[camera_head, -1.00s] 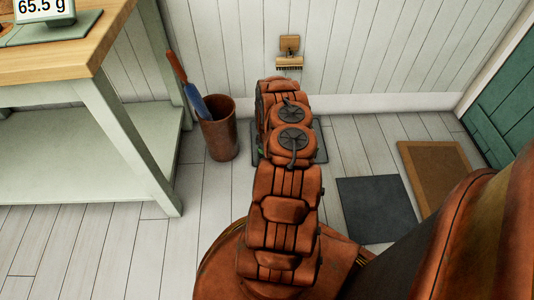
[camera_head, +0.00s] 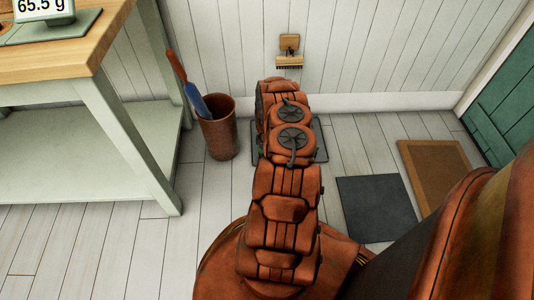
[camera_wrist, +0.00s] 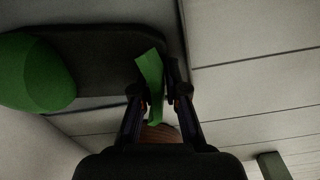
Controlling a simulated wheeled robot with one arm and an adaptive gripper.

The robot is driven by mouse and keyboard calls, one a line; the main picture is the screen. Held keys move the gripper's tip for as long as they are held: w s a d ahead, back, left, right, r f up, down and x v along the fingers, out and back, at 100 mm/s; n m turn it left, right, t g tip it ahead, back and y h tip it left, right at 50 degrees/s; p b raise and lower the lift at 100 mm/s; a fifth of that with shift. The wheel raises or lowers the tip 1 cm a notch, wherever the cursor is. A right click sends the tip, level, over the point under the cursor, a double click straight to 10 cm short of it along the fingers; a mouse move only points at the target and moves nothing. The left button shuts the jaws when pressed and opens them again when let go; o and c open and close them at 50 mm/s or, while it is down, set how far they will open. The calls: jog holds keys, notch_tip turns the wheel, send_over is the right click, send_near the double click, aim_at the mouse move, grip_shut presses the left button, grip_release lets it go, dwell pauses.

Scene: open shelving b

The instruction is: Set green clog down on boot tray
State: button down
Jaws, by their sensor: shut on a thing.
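In the wrist view my gripper (camera_wrist: 154,98) is shut on an upright strip of the green clog (camera_wrist: 150,72). A larger rounded green form (camera_wrist: 38,75) shows at the left; I cannot tell whether it belongs to the same clog. The dark boot tray (camera_wrist: 105,45), with a rounded corner, lies behind both. I cannot tell whether the clog touches it. In the head view the tray (camera_head: 319,150) lies on the floor near the wall, mostly hidden behind my arm, which also hides the gripper.
A wooden-topped bench (camera_head: 85,60) is at the left. A dark mat (camera_head: 377,207) and a brown mat (camera_head: 434,172) lie right. A brush (camera_head: 289,55) hangs on the wall.

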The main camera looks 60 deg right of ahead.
jog(key=shift+f, duration=0.25)
jog(key=c, duration=1.1)
grip_release()
jog(key=shift+c, duration=0.2)
jog(key=shift+r, duration=0.1)
notch_tip(320, 180, up, 11)
jog(key=shift+r, duration=0.1)
jog(key=shift+a+r, duration=0.1)
jog(key=shift+r, duration=0.2)
